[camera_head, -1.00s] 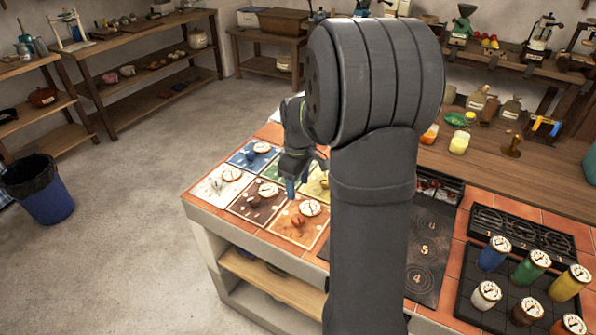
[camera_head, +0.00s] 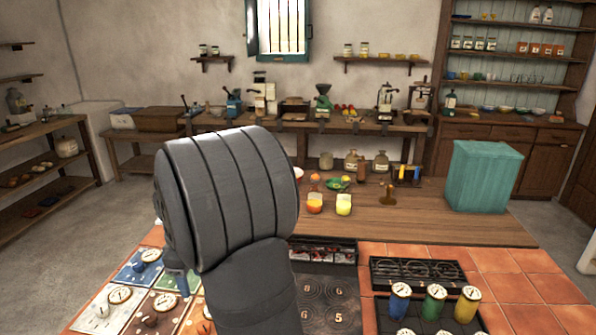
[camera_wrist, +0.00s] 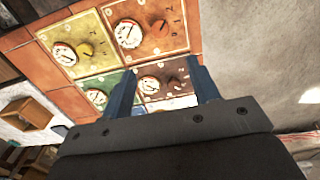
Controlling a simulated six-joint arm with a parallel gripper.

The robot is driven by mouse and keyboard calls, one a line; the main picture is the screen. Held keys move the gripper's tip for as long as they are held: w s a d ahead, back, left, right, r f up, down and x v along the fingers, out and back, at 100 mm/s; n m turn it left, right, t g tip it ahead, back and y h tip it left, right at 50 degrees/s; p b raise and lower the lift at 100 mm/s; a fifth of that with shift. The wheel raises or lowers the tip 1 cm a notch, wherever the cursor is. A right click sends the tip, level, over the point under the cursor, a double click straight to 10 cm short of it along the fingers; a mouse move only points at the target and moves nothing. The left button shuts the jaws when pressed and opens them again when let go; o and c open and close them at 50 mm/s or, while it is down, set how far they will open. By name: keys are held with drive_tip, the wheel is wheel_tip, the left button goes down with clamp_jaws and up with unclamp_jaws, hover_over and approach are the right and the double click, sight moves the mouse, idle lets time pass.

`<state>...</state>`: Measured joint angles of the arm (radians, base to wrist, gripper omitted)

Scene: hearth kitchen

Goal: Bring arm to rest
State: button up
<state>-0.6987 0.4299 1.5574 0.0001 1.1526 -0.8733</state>
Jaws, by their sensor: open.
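My gripper (camera_wrist: 163,82) shows in the wrist view with its two blue fingers apart and nothing between them. It hangs above a set of coloured square mats, among them an orange one (camera_wrist: 168,42) and a yellow one (camera_wrist: 92,32), each with a round white dial and a small knob-like piece. In the head view my arm's large dark joint stands in the middle and hides most of the gripper. A bluish part of it shows above the mats (camera_head: 127,278) at the lower left.
A burner plate (camera_head: 325,292) lies right of the arm, with several dial-topped jars, including a green one (camera_head: 434,301), farther right. Two filled cups and a teal box (camera_head: 481,176) stand on the wooden counter (camera_head: 430,222) behind. Bare floor lies at left.

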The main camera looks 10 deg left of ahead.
wheel_tip(320, 180, down, 17)
drive_tip(key=shift+f, duration=0.1)
idle(0.4)
